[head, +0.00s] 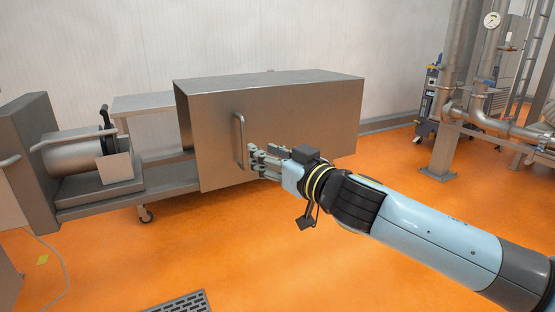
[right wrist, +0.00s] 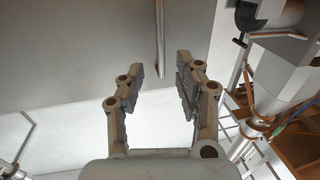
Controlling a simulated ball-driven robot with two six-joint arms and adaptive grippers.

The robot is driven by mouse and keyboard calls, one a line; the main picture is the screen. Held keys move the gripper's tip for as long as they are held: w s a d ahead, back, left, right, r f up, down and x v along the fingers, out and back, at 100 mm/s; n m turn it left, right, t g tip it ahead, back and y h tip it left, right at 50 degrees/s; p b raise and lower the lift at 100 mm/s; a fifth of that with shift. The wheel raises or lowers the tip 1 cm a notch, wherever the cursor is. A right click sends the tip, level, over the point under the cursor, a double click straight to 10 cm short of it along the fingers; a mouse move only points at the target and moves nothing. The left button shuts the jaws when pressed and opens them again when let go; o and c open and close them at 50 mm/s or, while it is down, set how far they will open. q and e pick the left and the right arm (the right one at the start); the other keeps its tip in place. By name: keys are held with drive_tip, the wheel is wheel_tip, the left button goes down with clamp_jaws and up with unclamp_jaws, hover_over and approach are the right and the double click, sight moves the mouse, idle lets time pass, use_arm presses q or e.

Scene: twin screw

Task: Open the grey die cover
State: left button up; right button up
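The grey die cover (head: 290,130) is a large box-like metal hood on the machine in the middle of the head view; it looks closed. An upright bar handle (head: 239,142) sits on its front face near the left edge. My right gripper (head: 256,160) is just right of the handle's lower part. In the right wrist view the gripper (right wrist: 160,78) is open, and the handle (right wrist: 160,40) lines up with the gap between its fingers. I cannot tell how deep the handle sits in that gap; no finger visibly grips it. My left gripper is not in view.
Left of the cover is a metal cylinder (head: 75,153) on the machine's frame (head: 110,196). A floor drain (head: 182,304) lies at the bottom. Pipes with a gauge (head: 492,20) stand at the right. The orange floor (head: 250,260) in front is clear.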

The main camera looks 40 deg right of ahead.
drive_tip(key=s, duration=0.3)
drive_tip(key=shift+s+a, duration=0.1)
drive_tip(key=shift+s, duration=0.3)
drive_tip(key=s+d+f+m+g+h+b, duration=0.1)
drive_tip(key=s+d+f+m+g, duration=0.1)
drive_tip(key=f, duration=1)
drive_tip(key=s+d+f+m+g+h+b, duration=0.1)
drive_tip(key=d+f+g+b, duration=0.15)
drive_tip(key=f, duration=0.95)
drive_tip(key=s+a+f+g, duration=0.1)
drive_tip(key=s+f+g, duration=0.1)
drive_tip(key=s+f, duration=0.5)
drive_tip(key=s+a+f+g, duration=0.1)
drive_tip(key=s+f+g, duration=0.25)
drive_tip(key=f, duration=0.75)
drive_tip(key=s+a+f+n+g, duration=0.1)
drive_tip(key=s+a+f+g, duration=0.1)
drive_tip(key=s+f, duration=0.4)
drive_tip(key=s+a+f+n+g+y+b, duration=0.1)
drive_tip(key=s+f, duration=0.5)
drive_tip(key=s, duration=0.8)
drive_tip(key=s+a+f+n+g, duration=0.1)
drive_tip(key=s+a+f+g, duration=0.3)
drive_tip(key=s, duration=0.6)
drive_tip(key=shift+s+f+n+y, duration=0.15)
drive_tip(key=shift+f+n+y, duration=0.2)
drive_tip(key=shift+f, duration=0.8)
